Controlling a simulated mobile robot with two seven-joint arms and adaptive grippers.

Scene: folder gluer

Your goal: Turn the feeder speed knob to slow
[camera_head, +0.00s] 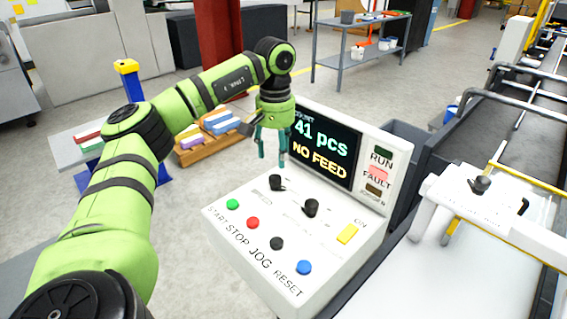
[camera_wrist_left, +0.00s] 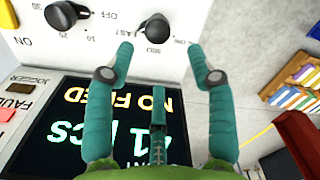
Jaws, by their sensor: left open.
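The control panel (camera_head: 330,230) has two black knobs on its sloped top. The left knob (camera_head: 277,182) has small lettering beside it that looks like FAST in the left wrist view, where the knob (camera_wrist_left: 155,28) shows between and beyond my fingertips. Its pointer direction is hard to read. The other knob (camera_head: 311,207) has a numbered scale with OFF; it also shows in the left wrist view (camera_wrist_left: 65,14). My left gripper (camera_head: 270,161) is open and empty, fingers pointing down just above the left knob, apart from it. Its fingers (camera_wrist_left: 160,46) show in the wrist view. My right gripper is out of view.
Behind the knobs stands a display (camera_head: 325,147) reading 41 pcs and NO FEED. Green (camera_head: 232,204), red (camera_head: 252,223), black (camera_head: 277,243) and blue (camera_head: 304,267) buttons line the panel's front. A yellow switch (camera_head: 347,234) is at right. A conveyor (camera_head: 500,130) lies further right.

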